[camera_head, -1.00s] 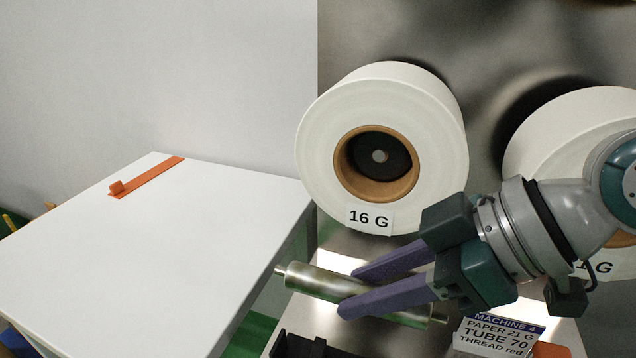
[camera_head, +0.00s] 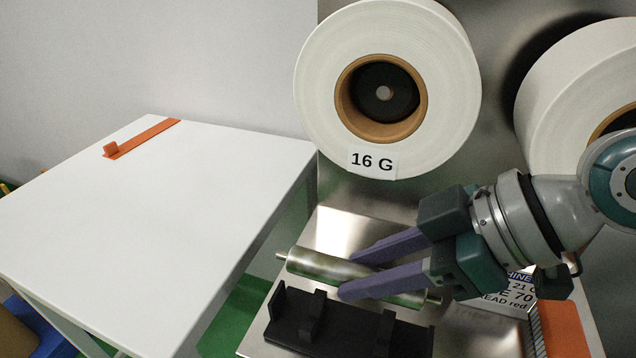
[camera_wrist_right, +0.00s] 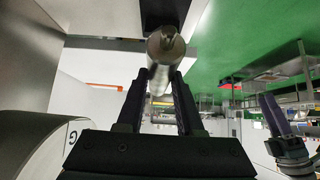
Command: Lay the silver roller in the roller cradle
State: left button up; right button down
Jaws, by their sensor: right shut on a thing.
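The silver roller (camera_head: 318,264) is a shiny cylinder with thin end pins. My right gripper (camera_head: 347,276) is shut on it, with a purple finger on each side. The roller's end also shows between the fingers in the right wrist view (camera_wrist_right: 165,47). The black roller cradle (camera_head: 345,333) has upright supports and stands on a metal shelf. In the head view the roller appears just behind the cradle, roughly parallel to it and apart from it; its height is unclear. A purple-fingered gripper, my left (camera_wrist_right: 274,114), shows at the right of the wrist view; its opening is unclear.
A large paper roll (camera_head: 320,60) labelled 16 G hangs behind the roller, with another roll (camera_head: 565,95) at right. A machine sign (camera_head: 510,298) stands partly behind my right gripper. A white table (camera_head: 150,220) with an orange strip is at left, mostly clear.

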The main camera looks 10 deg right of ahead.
jog(key=shift+f+b, duration=2.95)
jog(key=shift+f, duration=0.95)
jog(key=shift+c, duration=2.4)
grip_release()
